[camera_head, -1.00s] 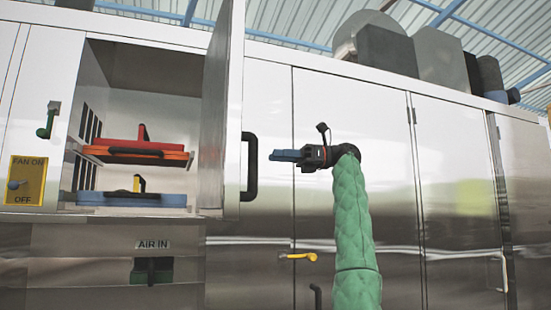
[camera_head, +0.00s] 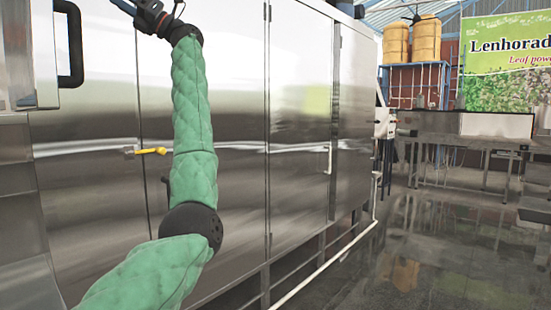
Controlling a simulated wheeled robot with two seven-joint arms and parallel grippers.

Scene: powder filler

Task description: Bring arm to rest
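My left arm, in green quilted sleeving, comes in from the bottom left. It bends at a black elbow and rises nearly straight up in front of the steel cabinet (camera_head: 235,130). Its dark gripper (camera_head: 123,5) is at the top edge, partly cut off, so I cannot tell if its fingers are open or shut. No object shows in it. My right gripper is not in view.
An open cabinet door with a black handle (camera_head: 70,45) is at the upper left. A yellow lever (camera_head: 147,151) is just left of the forearm. The glossy floor (camera_head: 430,250) at the right is clear, with a work table (camera_head: 465,138) and blue rack (camera_head: 415,85) beyond.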

